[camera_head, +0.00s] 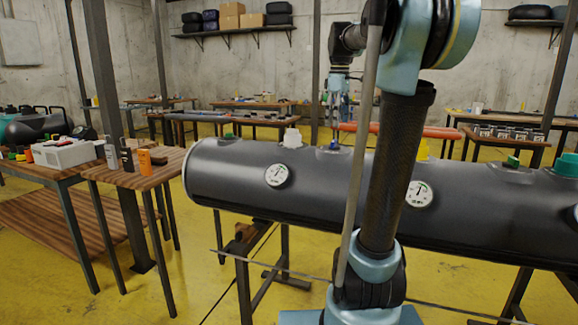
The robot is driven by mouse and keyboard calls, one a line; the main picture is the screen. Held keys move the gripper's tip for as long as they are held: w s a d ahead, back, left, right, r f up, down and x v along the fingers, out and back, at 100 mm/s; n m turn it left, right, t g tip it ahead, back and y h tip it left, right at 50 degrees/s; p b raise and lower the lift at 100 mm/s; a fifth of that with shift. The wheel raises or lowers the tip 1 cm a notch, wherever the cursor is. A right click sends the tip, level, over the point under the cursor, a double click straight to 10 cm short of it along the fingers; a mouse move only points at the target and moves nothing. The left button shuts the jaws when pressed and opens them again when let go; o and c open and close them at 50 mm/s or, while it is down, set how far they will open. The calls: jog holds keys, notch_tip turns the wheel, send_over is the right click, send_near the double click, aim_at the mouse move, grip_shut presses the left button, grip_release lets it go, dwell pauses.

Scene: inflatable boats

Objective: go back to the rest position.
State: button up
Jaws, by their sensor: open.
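My arm rises in front of the long dark grey boat tube (310,200), bends near the top of the picture and reaches away from me. Two white round gauges, one on the left (277,175) and one on the right (418,194), sit on the tube's near side. A white fitting (292,138), a blue fitting (333,146) and a green one (511,162) stand along its top.
The tube rests on dark stands and spans the middle and right. On the left, a wooden table (160,174) holds bottles and an orange box (144,161); a white bin (68,152) stands beside them. Work tables and metal posts stand behind. Yellow floor (190,290) is clear at front left.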

jog(key=s+f+m+t, duration=0.1)
jog(key=s+f+m, duration=0.4)
jog(key=s+f, duration=0.9)
jog(key=s+a+f+m, duration=0.1)
jog(key=s+f+m, duration=0.5)
jog(key=s+f, duration=0.8)
notch_tip(320, 180, down, 5)
jog(key=shift+f+t, duration=0.1)
jog(key=shift+t, duration=0.3)
